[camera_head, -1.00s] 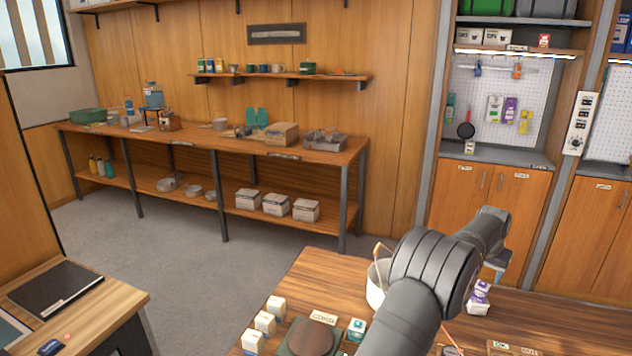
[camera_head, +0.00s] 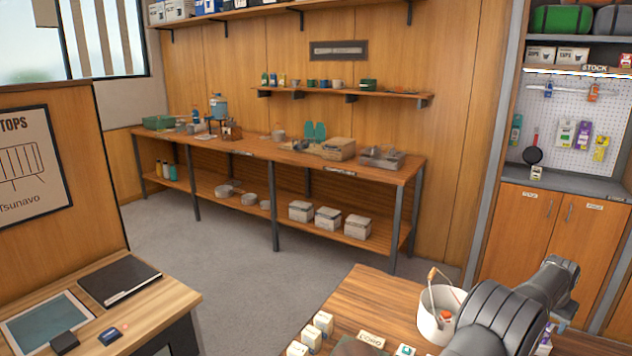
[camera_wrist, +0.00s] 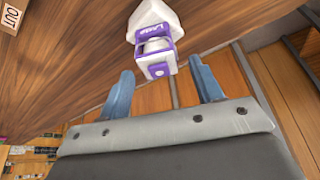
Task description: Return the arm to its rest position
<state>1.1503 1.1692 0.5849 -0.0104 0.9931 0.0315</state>
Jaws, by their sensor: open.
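My arm (camera_head: 497,318) reaches in from the lower right of the head view over the wooden counter. In the wrist view my gripper (camera_wrist: 164,80) is open, with its two blue-grey fingers apart. A white and purple carton (camera_wrist: 158,48) stands on the wood beyond the fingertips and shows between them. The fingers do not close on it. In the head view my gripper is mostly hidden behind the arm's end at the right.
On the counter (camera_head: 372,290), a white bucket (camera_head: 428,322) with an orange item inside stands close beside my arm. Small white boxes (camera_head: 323,322) are at the front. A desk (camera_head: 150,305) with a black folder (camera_head: 119,281) is at left. Grey floor (camera_head: 240,300) between is clear.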

